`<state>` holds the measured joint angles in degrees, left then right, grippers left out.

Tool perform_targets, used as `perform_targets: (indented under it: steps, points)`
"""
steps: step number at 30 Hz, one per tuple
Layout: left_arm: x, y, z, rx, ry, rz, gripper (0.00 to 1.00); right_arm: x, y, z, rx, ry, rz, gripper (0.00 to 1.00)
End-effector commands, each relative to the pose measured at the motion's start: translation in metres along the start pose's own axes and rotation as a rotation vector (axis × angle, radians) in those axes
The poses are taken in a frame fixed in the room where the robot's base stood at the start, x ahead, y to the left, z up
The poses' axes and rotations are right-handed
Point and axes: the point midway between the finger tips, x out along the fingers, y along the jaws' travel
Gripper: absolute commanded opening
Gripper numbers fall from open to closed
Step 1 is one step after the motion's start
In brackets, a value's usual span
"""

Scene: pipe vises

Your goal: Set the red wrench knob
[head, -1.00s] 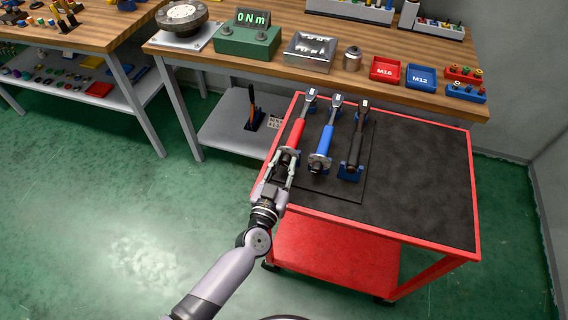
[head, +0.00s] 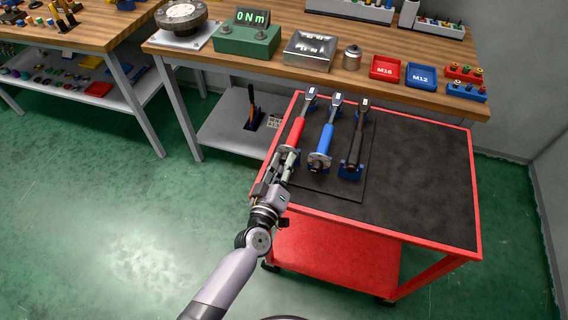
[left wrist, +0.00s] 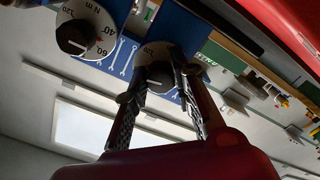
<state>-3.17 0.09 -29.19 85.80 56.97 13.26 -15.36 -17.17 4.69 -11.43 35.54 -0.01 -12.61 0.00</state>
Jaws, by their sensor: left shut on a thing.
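The red torque wrench (head: 296,131) lies at the left of the wrenches on the red cart, its head toward the bench. My left gripper (head: 289,160) is at its near end and hides the knob in the head view. In the left wrist view, which is turned over, the fingers are shut on a dark knob (left wrist: 160,75) in front of a pale round dial. A second dial with a black knob (left wrist: 73,40) shows to the left, with 40, 60 and 120 readable. The setting at the held knob is not readable. My right gripper is out of view.
A blue wrench (head: 328,138) and a black wrench (head: 356,145) lie close to the right on the cart (head: 420,180). The cart's right side is clear. On the bench are a green tester (head: 247,40) reading 0 Nm, a red M16 tray (head: 385,70) and a blue M12 tray (head: 421,77).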

Motion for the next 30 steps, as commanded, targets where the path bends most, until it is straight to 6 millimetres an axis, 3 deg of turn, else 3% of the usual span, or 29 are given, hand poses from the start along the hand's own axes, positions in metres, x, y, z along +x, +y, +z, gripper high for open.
perform_targets:
  steps: [18,30]
  points:
    - [0.000,0.000,0.001,-0.565,0.001,0.001,0.00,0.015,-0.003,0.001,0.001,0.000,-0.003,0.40]
    - [0.000,0.000,0.000,-0.784,0.001,0.000,0.00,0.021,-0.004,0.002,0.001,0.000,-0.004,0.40]
